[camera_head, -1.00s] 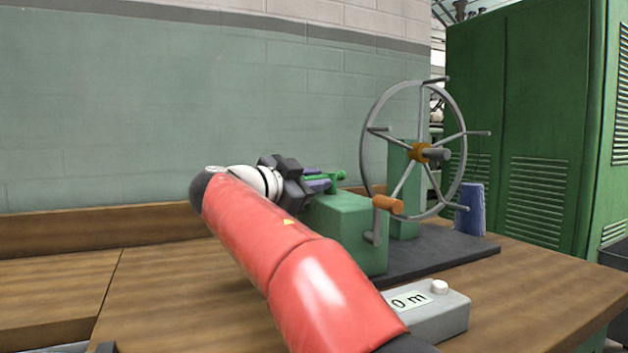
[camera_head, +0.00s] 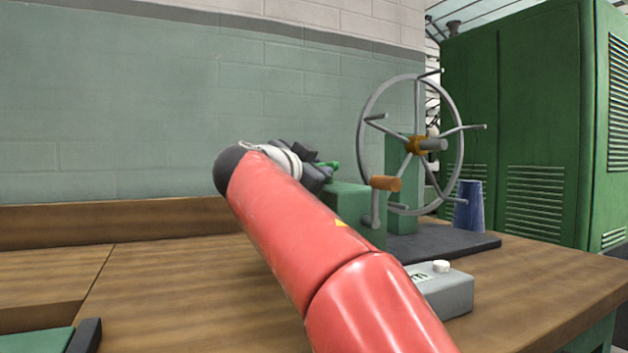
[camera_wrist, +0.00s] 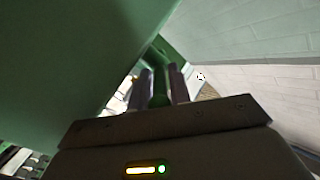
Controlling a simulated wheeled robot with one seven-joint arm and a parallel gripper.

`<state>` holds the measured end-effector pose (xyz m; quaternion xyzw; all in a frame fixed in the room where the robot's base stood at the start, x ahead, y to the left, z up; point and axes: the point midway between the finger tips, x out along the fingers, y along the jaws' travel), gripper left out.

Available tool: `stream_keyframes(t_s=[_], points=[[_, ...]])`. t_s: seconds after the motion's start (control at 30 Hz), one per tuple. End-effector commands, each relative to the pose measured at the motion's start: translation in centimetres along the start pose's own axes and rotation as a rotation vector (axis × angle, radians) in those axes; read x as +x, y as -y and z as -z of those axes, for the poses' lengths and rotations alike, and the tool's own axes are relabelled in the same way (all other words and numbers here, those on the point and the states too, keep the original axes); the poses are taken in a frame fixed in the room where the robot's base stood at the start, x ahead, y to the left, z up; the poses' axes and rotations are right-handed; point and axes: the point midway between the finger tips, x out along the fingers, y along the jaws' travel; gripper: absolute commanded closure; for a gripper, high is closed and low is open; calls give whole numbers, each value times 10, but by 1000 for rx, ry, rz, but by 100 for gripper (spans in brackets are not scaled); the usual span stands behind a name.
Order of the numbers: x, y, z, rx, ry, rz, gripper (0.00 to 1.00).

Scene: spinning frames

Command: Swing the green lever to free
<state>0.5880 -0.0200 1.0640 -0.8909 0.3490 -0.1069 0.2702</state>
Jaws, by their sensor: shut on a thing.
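The green lever (camera_wrist: 160,93) lies between the two fingers of my gripper (camera_wrist: 159,88) in the wrist view, and the fingers are shut on it. In the head view only the lever's tip (camera_head: 333,166) shows past my gripper (camera_head: 312,172). The lever is on top of the green block (camera_head: 352,208) of the spinning frame, and my red arm hides much of that block. Any markings by the lever are hidden.
A grey box with a white button (camera_head: 447,291) stands on the wooden table (camera_head: 540,265) in front of the machine's dark base (camera_head: 450,243). A brick wall (camera_head: 130,120) closes off the back. The table's left is mostly clear.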

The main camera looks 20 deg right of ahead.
Motion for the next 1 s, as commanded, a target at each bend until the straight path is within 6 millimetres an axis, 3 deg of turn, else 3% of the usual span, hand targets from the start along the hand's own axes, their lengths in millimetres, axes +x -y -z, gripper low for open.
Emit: stream_keyframes(t_s=[0.2,0.23,0.33,0.67,1.0], points=[[0,-1,0,-2,0,-5,100],[0,-1,0,-1,0,-5,78],[0,-1,0,-1,0,-5,65],[-4,0,0,-1,0,-3,65],[-57,0,-1,0,1,0,65]])
